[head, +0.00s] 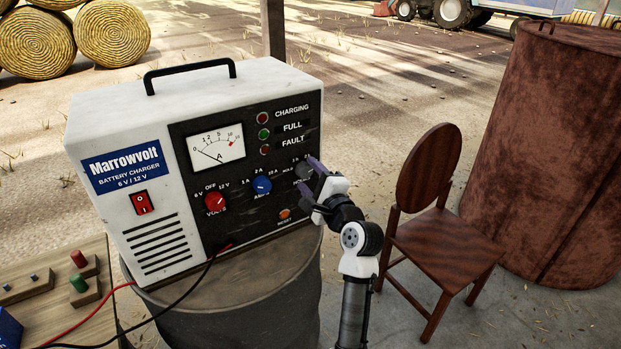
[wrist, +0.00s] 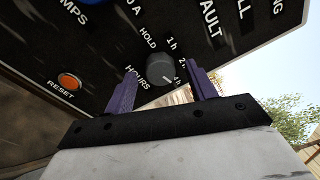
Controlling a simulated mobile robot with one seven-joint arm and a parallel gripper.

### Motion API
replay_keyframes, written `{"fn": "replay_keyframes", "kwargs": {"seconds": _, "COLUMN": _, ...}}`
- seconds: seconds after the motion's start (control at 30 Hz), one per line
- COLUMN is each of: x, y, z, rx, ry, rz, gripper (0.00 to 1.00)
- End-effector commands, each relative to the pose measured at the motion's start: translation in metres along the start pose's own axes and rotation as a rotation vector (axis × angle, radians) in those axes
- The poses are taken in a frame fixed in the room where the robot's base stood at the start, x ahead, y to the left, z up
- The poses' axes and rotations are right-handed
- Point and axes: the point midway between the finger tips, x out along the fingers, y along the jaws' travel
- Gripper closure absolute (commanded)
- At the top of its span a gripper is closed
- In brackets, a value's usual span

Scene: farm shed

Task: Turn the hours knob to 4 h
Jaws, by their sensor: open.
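The battery charger (head: 92,124) stands on a drum, its dark panel facing me. In the wrist view its dark grey hours knob (wrist: 158,66) sits between my two purple fingers. Around it I read HOLD, 1 h, 2 h and a partly hidden 4 h. A short white mark on the knob's lower right edge points roughly toward the 4 h label. My gripper (wrist: 162,70) is open, with visible gaps between the fingers and the knob. In the head view my gripper (head: 312,180) is at the panel's right side and mostly hides the knob.
The blue amps knob (head: 262,185), red volts knob (head: 215,202) and orange reset button (head: 285,213) are left of my gripper. The drum (head: 265,290) supports the charger. A wooden chair (head: 440,240) and rusty tank (head: 550,150) stand right. Cables (head: 190,283) run lower left.

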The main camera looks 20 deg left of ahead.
Motion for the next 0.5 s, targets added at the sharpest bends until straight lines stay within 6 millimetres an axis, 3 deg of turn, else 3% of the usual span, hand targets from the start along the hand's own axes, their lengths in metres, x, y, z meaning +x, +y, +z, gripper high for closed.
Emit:
{"fn": "replay_keyframes", "kwargs": {"seconds": 0.17, "x": -0.017, "y": 0.003, "z": -0.002, "rx": 0.0, "ry": 0.001, "rz": -0.001, "gripper": 0.44}}
{"fn": "replay_keyframes", "kwargs": {"seconds": 0.5, "x": -0.093, "y": 0.003, "z": -0.003, "rx": -0.001, "ry": 0.004, "rz": -0.003, "gripper": 0.44}}
